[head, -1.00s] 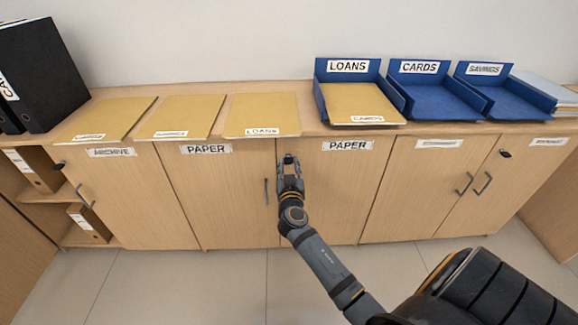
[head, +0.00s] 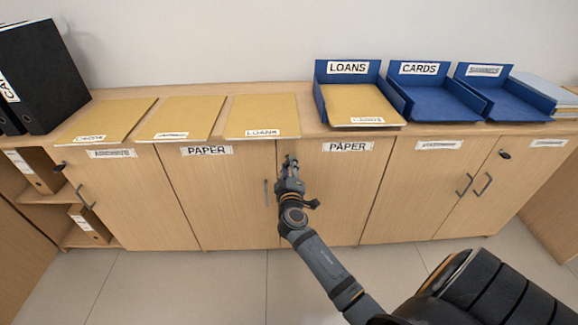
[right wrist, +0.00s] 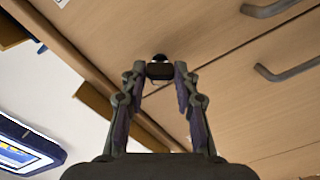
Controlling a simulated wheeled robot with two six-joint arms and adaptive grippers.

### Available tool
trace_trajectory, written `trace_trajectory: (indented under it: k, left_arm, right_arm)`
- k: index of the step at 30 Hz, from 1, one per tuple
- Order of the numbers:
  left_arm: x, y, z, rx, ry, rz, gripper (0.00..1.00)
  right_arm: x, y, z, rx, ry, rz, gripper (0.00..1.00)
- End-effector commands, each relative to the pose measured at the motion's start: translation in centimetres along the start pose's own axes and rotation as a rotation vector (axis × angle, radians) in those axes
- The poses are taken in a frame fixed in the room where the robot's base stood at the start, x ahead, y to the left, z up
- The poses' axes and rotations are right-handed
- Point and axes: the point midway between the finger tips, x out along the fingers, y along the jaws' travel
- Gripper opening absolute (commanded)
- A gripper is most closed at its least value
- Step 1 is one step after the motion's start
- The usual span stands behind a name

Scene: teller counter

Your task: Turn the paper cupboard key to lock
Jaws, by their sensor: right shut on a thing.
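The paper cupboard has two wooden doors labelled PAPER, a left door (head: 222,200) and a right door (head: 335,195). My right gripper (head: 290,160) is at the upper part of the seam between them and hides the lock in the head view. In the right wrist view my right gripper (right wrist: 160,78) is shut on the dark key (right wrist: 159,70), whose head sits between the two fingertips. A rounded dark and bright part shows just beyond it at the door face. The key's exact angle cannot be told. My left gripper is not in view.
Yellow folders (head: 262,115) lie on the cupboard top, with a blue LOANS tray (head: 347,69) and two more blue trays to the right. Door handles (right wrist: 285,69) project from the doors. The floor (head: 200,290) in front is clear.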

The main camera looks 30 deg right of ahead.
Motion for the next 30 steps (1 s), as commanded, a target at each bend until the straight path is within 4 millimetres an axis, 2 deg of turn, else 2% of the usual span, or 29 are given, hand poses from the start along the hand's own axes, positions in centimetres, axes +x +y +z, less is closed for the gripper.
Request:
trace_trajectory:
  k: [12, 20, 23, 30]
  left_arm:
    - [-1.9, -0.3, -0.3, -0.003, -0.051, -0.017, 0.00]
    - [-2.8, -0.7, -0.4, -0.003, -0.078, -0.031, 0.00]
    - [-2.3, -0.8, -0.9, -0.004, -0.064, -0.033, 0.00]
    - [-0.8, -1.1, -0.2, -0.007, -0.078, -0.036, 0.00]
  right_arm:
    - [0.0, 0.1, -0.1, -0.367, 0.001, -0.001, 0.00]
    - [0.0, 0.0, -0.1, -0.526, 0.001, -0.001, 0.00]
    - [0.0, 0.0, -0.1, -0.565, 0.001, -0.001, 0.00]
    - [0.0, -0.1, 0.0, -0.617, 0.001, -0.001, 0.00]
